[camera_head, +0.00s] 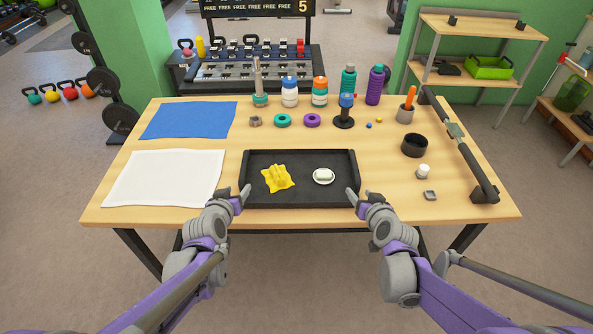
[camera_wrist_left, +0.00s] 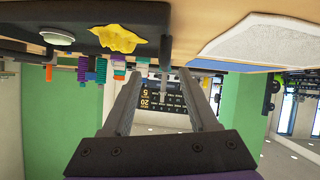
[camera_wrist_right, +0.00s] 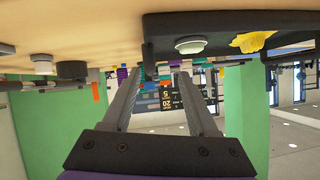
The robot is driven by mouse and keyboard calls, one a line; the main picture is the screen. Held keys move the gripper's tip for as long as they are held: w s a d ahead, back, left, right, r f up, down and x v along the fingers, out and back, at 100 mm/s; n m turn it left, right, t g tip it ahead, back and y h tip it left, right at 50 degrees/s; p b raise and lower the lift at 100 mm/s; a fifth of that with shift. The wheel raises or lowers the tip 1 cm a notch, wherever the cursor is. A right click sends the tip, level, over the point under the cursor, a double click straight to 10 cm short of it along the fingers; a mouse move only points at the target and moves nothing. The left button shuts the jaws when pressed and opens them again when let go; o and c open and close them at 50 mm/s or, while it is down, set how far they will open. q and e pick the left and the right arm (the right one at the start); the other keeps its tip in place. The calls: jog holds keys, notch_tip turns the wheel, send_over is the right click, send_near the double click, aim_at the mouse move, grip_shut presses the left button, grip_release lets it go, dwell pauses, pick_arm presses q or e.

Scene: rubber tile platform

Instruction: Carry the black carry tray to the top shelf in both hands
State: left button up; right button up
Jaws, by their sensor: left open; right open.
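The black carry tray (camera_head: 300,199) lies flat on the wooden table near its front edge. It holds a crumpled yellow cloth (camera_head: 277,178) and a white soap on a round dish (camera_head: 323,176). My left gripper (camera_head: 241,197) is open at the tray's front left corner. My right gripper (camera_head: 355,198) is open at the front right corner. I cannot tell whether either touches the tray. The tray also shows in the left wrist view (camera_wrist_left: 85,22) and right wrist view (camera_wrist_right: 222,24), with nothing between the fingers. The top shelf (camera_head: 485,26) is at the back right.
Two small dark blocks (camera_head: 452,20) sit on the top shelf, with clear board between. A green crate (camera_head: 489,67) is below. Bottles (camera_head: 290,92) line the table's back. A black bar (camera_head: 470,160), cup (camera_head: 414,146) and white jar (camera_head: 422,171) stand right; a white towel (camera_head: 163,178) lies left.

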aim_at(242, 167)
jog(key=shift+m+t+h, duration=0.3)
jog(key=shift+t, duration=0.4)
jog(key=w, duration=0.1)
jog(key=w+d, duration=0.1)
jog(key=w, duration=0.1)
jog(key=shift+w+d+r+p, duration=0.15)
jog(key=shift+w+d+p, duration=0.1)
jog(key=shift+w+p, duration=0.15)
pick_arm(q)
jog(key=w, duration=0.2)
jog(key=w+a+t, duration=0.1)
jog(key=shift+w+r, duration=0.3)
jog(key=shift+w, duration=0.1)
pick_arm(e)
jog(key=shift+s, duration=0.1)
pick_arm(q)
jog(key=x, duration=1)
jog(key=shift+w+f, duration=0.1)
jog(key=shift+w, duration=0.3)
pick_arm(e)
jog(key=x, duration=1.1)
jog(key=shift+a, duration=0.1)
jog(key=shift+s, duration=0.1)
pick_arm(q)
grip_shut()
pick_arm(e)
grip_shut()
